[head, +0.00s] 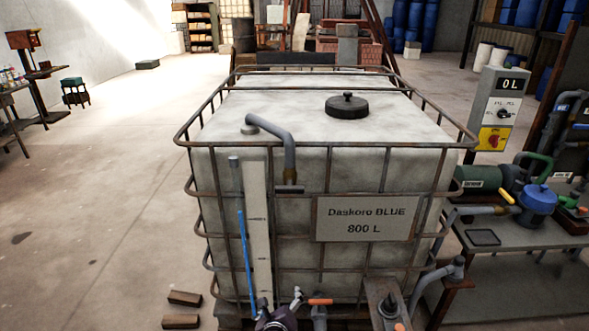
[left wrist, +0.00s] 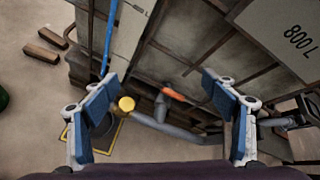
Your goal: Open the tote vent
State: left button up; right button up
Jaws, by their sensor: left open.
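The tote (head: 300,165) is a white caged tank with a sign reading "Daskoro BLUE 800 L". A round black lid with a small knob (head: 347,106) sits on its top and looks seated. A grey bent pipe (head: 275,132) rises from the top front and hangs over the front edge, ending in a short crossbar. I cannot tell which of these is the vent. My left gripper (head: 281,304) is low in front of the tote, well below its top. In the left wrist view its blue-padded fingers (left wrist: 160,86) are apart and empty.
An orange-handled valve (left wrist: 173,95) and a yellow cap (left wrist: 126,103) are on low pipework beyond the fingers. A blue tube (head: 246,262) runs up the tote's front. A pump bench (head: 530,240) and a control box (head: 498,108) stand right. The floor at left is mostly clear.

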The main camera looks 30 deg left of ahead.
pick_arm(q)
jog(key=w+a+r+m+t+y+p, duration=0.1)
jog(key=w+r+m+t, duration=0.15)
jog(key=r, duration=0.75)
jog(key=w+r+m+t+y+p, duration=0.1)
jog(key=w+r+p, duration=0.15)
jog(key=r, duration=0.65)
jog(key=m+t+y+p, duration=0.1)
jog(key=m+t+y, duration=0.1)
jog(key=m, duration=0.1)
send_near(289, 192)
jog(key=x, duration=0.4)
jog(key=shift+w+r+g, duration=0.15)
jog(key=shift+r+g, duration=0.1)
jog(key=shift+r, duration=0.1)
jog(key=shift+n, duration=0.25)
jog(key=x, duration=0.3)
jog(key=p+x, duration=0.1)
jog(key=x, duration=0.2)
jog(key=shift+w+a+f, duration=0.15)
jog(key=shift+w+f, duration=0.1)
jog(key=shift+w, duration=0.1)
pick_arm(e)
notch_tip(289, 192, up, 8)
jog(key=shift+w+a, duration=0.15)
jog(key=shift+w, duration=0.15)
pick_arm(q)
jog(key=shift+c, duration=0.3)
pick_arm(e)
jog(key=shift+f, duration=0.1)
